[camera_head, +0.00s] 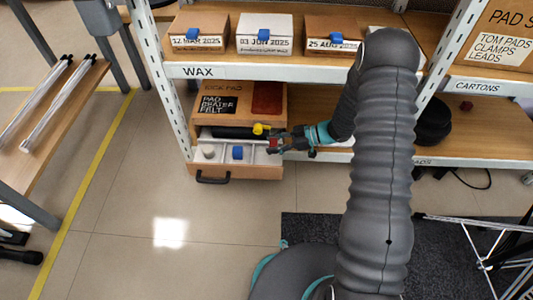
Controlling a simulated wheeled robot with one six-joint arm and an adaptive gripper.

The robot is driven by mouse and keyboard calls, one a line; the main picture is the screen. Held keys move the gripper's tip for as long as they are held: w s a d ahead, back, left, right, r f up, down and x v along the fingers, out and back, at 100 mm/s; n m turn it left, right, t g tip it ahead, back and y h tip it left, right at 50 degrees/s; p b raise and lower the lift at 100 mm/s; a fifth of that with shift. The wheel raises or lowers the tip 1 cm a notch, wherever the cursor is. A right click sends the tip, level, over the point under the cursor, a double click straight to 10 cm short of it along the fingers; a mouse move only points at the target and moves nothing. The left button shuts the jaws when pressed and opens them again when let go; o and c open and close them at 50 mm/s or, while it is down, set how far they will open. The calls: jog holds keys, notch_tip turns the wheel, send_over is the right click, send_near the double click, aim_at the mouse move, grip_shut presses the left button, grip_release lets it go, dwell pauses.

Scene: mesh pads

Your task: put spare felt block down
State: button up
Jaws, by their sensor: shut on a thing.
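My gripper (277,143) reaches in from the right over the right end of an open drawer (240,172) under the lower left shelf. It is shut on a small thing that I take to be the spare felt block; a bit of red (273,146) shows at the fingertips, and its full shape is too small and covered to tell. The drawer holds a blue block (238,153) in the middle and a pale round piece (208,152) at the left. A yellow piece (260,129) shows behind, near the gripper.
The drawer unit's top carries a "PAD BEATER FELT" label (219,105) and a dark red patch (267,98). The "WAX" shelf (240,72) with dated boxes (264,35) overhangs behind. A rack upright (165,75) stands left. Open floor (150,190) lies in front.

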aim_at(253, 155)
jog(key=shift+w+a+f, duration=0.2)
jog(key=shift+a+f, duration=0.2)
jog(key=shift+a, duration=0.15)
jog(key=shift+w+a+f, duration=0.15)
jog(key=shift+a+f, duration=0.2)
jog(key=shift+a, duration=0.2)
jog(key=shift+f+b, duration=0.6)
jog(key=shift+f, duration=1.3)
jog(key=shift+f, duration=0.1)
jog(key=shift+f, duration=0.1)
jog(key=o, duration=1.1)
